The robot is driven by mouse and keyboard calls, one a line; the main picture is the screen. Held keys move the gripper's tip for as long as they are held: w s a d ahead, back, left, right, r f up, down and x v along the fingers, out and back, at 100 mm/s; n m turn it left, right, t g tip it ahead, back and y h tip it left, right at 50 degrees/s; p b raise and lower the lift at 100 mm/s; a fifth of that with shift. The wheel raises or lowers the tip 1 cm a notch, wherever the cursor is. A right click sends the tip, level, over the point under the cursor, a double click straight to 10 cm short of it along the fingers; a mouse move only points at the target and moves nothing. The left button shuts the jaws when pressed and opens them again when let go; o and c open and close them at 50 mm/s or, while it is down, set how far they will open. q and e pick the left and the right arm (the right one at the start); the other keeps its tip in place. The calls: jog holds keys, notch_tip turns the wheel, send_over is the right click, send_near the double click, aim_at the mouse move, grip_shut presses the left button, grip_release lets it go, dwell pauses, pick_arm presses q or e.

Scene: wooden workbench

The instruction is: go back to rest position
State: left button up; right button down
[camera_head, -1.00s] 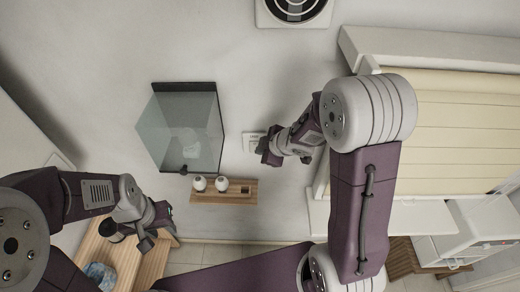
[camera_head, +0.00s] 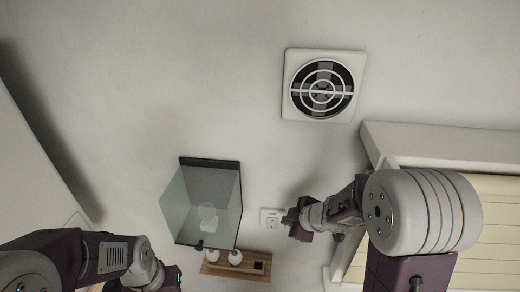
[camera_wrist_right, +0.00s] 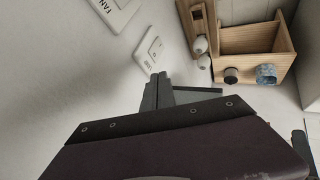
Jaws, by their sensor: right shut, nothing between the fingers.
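My right gripper (camera_head: 290,217) is in the lower middle of the head view, raised before the pale wall. My left gripper (camera_head: 168,280) shows only in part at the bottom left of the head view, cut off by the frame edge. Its fingers cannot be made out.
A glass-fronted cabinet (camera_head: 178,208) hangs left of my right gripper, above a small wooden shelf (camera_head: 225,270) with two white round things. A square fan vent (camera_head: 291,105) is higher up. A window frame (camera_head: 385,150) is at right.

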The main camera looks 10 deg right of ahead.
notch_tip(320, 180, down, 21)
jog(key=s+m+h+b, duration=0.2)
jog(key=m+b, duration=0.3)
jog(key=b, duration=1.8)
jog(key=s+f+m+g, duration=0.3)
jog(key=s+m, duration=0.1)
jog(key=s, duration=0.3)
jog(key=s+d+f+m+g+b, duration=0.1)
jog(key=s+f+m+g, duration=0.2)
jog(key=s, duration=0.4)
jog(key=shift+f+m+h, duration=0.4)
jog(key=shift+m, duration=0.4)
jog(key=shift+s, duration=0.1)
